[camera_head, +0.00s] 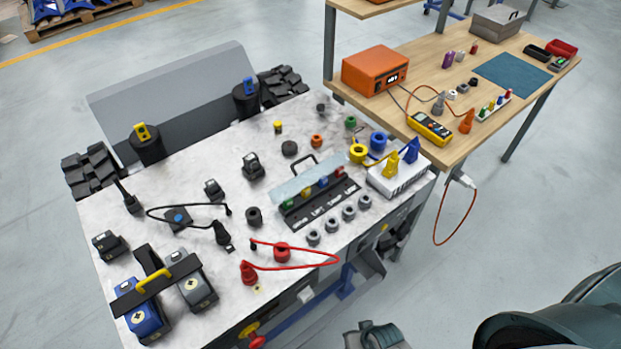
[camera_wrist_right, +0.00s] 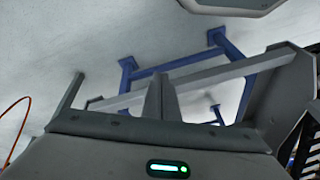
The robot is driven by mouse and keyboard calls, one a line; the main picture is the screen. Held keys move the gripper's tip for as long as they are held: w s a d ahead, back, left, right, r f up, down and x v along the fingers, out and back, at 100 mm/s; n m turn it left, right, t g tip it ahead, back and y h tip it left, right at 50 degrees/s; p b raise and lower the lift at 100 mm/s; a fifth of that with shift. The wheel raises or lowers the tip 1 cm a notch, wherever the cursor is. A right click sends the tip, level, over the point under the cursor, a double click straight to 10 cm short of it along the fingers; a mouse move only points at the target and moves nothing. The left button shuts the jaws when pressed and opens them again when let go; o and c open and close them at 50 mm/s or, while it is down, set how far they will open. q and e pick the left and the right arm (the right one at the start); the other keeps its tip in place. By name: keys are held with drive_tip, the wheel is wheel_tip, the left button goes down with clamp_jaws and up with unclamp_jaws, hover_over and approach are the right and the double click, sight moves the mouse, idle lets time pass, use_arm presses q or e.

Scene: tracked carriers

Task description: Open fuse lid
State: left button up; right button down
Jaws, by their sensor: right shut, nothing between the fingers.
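The fuse lid (camera_head: 308,180) is a clear pale-blue panel with a dark handle (camera_head: 300,163) behind it, on the fuse box in the middle of the carrier deck. Green, blue, yellow and red fuses show at or through the panel, above the dark labelled strip (camera_head: 322,206). I cannot tell the lid's exact angle. My right gripper (camera_head: 375,335) is at the bottom edge of the head view, in front of the carrier and well away from the lid. In the right wrist view its fingers (camera_wrist_right: 158,84) are shut and empty. My left gripper is not in view.
Several grey round sockets (camera_head: 331,230) line the deck in front of the fuse box. A red cable (camera_head: 300,267) lies left of them. A white box (camera_head: 398,180) with blue and yellow plugs stands to the right.

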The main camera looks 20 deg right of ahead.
drive_tip(key=w+r+m+t+y+p, duration=0.1)
drive_tip(key=w+r, duration=0.2)
drive_tip(key=r, duration=0.7)
drive_tip(key=w+a+r+t+p, duration=0.1)
drive_tip(key=w+r, duration=0.1)
drive_tip(key=r, duration=0.9)
drive_tip(key=w+r+m+t+y, duration=0.1)
drive_tip(key=w+r, duration=0.2)
drive_tip(key=r, duration=0.7)
drive_tip(key=m+t+y, duration=0.2)
drive_tip(key=m+t, duration=0.5)
drive_tip(key=m, duration=0.4)
approach(310, 171)
drive_tip(key=s+r, duration=0.1)
drive_tip(key=s+d+r, duration=0.1)
drive_tip(key=s+r, duration=0.1)
drive_tip(key=shift+s+d+r, duration=0.1)
drive_tip(key=shift+s+r, duration=0.15)
drive_tip(key=shift+w+p, duration=0.1)
drive_tip(key=shift+p, duration=0.2)
drive_tip(key=p+x, duration=0.3)
drive_tip(key=x, duration=0.9)
drive_tip(key=shift+w+f, duration=0.1)
drive_tip(key=shift+w, duration=0.1)
drive_tip(key=shift+w+a+f+p, duration=0.2)
drive_tip(key=shift+w+f+p, duration=0.15)
drive_tip(key=shift+w, duration=0.25)
